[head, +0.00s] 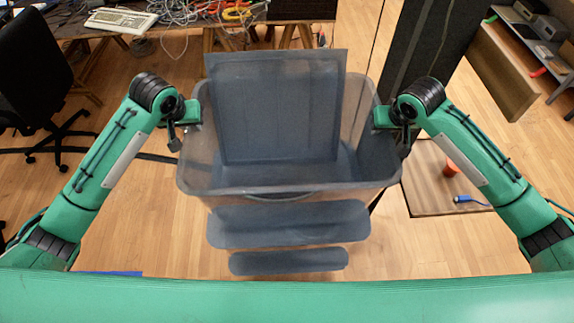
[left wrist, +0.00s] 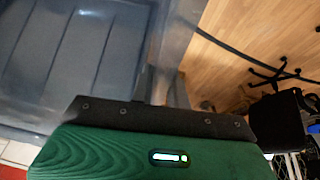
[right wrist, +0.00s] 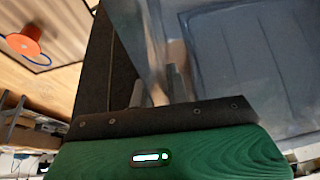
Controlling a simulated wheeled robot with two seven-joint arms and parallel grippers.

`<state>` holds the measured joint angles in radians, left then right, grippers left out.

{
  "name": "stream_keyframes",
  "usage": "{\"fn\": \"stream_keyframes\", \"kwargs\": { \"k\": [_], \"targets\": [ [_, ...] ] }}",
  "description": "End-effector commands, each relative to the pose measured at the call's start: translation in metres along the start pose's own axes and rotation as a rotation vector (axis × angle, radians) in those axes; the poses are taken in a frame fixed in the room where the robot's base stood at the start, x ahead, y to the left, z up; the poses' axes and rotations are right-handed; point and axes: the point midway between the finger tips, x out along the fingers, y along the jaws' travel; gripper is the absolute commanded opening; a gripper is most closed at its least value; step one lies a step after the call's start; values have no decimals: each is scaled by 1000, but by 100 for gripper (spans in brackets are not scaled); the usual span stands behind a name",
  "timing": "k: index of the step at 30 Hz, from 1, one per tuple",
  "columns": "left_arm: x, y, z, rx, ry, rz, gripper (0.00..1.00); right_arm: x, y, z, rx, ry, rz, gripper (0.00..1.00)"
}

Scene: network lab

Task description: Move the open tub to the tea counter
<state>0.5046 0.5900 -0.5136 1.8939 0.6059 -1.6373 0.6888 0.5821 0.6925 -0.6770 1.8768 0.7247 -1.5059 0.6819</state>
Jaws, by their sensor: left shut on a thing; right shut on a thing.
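The open tub (head: 290,190) is a large grey-blue bin with a raised flat panel standing at its far side. It is held in front of me, above the wooden floor, and looks empty. My left gripper (head: 187,122) is shut on the tub's left side wall near the rim. My right gripper (head: 396,120) is shut on the tub's right side wall near the rim. The tub's wall runs between the fingers in the left wrist view (left wrist: 172,60) and in the right wrist view (right wrist: 150,50). I cannot tell which surface is the tea counter.
A desk (head: 185,22) with cables and a keyboard (head: 122,20) is at the back left. A black office chair (head: 35,75) stands at the left. A dark upright panel (head: 425,45) is behind the right arm. A low wooden top (head: 430,185) at right bears an orange cup (head: 451,168).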

Motion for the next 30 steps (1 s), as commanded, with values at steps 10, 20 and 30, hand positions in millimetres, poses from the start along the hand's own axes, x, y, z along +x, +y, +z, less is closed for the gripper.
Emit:
{"fn": "stream_keyframes", "kwargs": {
  "k": [10,20,30],
  "targets": [
    [-7,0,-4,-1,4,-1,0,-7,0,-4,1,4,2,0],
    [-7,0,-4,-1,4,-1,0,-7,0,-4,1,4,2,0],
    [10,-2,3,-1,4,-2,0,10,2,3,1,4,2,0]
  ]
}}
